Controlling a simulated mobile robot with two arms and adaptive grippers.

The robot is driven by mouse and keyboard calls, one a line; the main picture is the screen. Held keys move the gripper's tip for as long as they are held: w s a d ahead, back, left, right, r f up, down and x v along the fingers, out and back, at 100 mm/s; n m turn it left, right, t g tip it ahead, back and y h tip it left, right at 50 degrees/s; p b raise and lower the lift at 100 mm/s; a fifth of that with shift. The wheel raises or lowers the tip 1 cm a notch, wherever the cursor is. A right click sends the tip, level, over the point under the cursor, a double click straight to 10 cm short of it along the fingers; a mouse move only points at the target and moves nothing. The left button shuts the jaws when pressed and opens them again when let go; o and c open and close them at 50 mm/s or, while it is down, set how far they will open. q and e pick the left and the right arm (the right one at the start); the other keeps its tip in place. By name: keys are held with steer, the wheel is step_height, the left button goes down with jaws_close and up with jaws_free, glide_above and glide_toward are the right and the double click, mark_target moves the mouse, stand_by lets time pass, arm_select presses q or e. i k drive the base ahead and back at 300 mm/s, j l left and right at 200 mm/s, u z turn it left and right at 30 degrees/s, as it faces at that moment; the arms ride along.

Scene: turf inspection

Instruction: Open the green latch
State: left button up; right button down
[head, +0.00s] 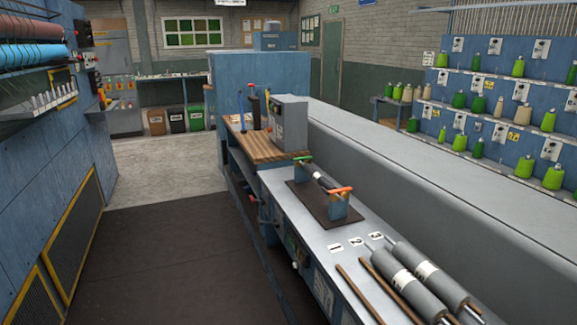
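The green latch (303,158) is a small green bar on top of the far post of a small blue stand on the grey bench. It appears to lie flat across the post. An orange-red latch (340,189) sits on the near post (339,205). A dark roller (321,178) with a pale band lies between the two posts, over a dark base plate (318,206). Whether the green latch is closed over the roller's end is too small to tell. Neither of my grippers is in view.
Two grey rollers (398,281) and two brown rods (356,290) lie on the near bench, by number labels. A grey box (289,124) stands on the wooden top behind the stand. A long grey machine bed (400,170) runs along the right. The dark floor (170,260) at left is clear.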

mark_target(302, 159)
steer(key=i+j+z, duration=0.1)
steer(key=i+j, duration=0.5)
steer(key=i+j+z, duration=0.15)
steer(key=i+j, duration=0.5)
steer(key=i, duration=0.15)
steer(key=i+j+z, duration=0.1)
steer(key=i+j, duration=0.6)
steer(key=i+j+z, duration=0.15)
steer(key=i+j, duration=0.45)
steer(key=j, duration=0.2)
